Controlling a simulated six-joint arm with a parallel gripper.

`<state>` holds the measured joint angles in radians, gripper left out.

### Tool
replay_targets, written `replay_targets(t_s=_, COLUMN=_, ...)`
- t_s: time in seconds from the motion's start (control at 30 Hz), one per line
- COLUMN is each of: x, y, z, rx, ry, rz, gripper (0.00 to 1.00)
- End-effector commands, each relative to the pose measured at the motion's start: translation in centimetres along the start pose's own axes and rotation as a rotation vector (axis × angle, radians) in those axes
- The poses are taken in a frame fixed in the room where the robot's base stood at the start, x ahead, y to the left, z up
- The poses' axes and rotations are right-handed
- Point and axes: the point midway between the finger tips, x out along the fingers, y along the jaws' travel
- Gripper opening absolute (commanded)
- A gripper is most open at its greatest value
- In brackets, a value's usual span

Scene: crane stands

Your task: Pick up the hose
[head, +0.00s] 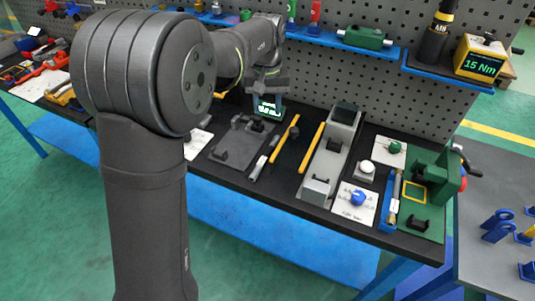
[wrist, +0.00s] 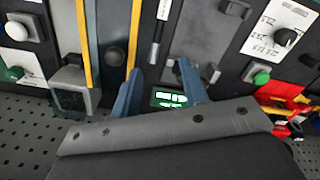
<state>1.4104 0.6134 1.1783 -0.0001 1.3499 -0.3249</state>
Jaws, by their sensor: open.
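I cannot pick out a hose for certain in either view. My gripper (wrist: 159,67) shows in the wrist view as two blue-grey fingers, apart, with nothing held between them. A small device with a lit green display (wrist: 168,98) shows between and beyond the fingers. In the head view my arm reaches over the back of the bench, and its wrist hides part of what lies there; the same lit display (head: 268,109) shows just below it.
The black bench (head: 240,182) carries yellow bars (head: 312,147), a long grey fixture (head: 330,160), a blue knob on a white plate (head: 357,198) and a green clamp-like fixture (head: 430,185). Behind stands a pegboard (head: 350,80) with blue shelves. Red tools (head: 50,65) lie far left.

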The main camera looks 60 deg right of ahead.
Motion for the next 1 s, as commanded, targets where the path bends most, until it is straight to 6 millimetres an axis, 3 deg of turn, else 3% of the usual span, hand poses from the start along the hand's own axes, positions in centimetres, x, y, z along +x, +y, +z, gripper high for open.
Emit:
replay_targets(t_s=0.2, x=0.1, y=0.2, z=-0.3, rx=0.348, ry=0.0, rz=0.0, gripper=0.41)
replay_targets(t_s=0.47, x=0.9, y=0.2, z=-0.4, rx=0.488, ry=-0.002, rz=0.0, gripper=0.41)
replay_targets(t_s=1.0, x=11.4, y=0.2, z=-0.3, rx=0.486, ry=-0.002, rz=0.0, gripper=0.41)
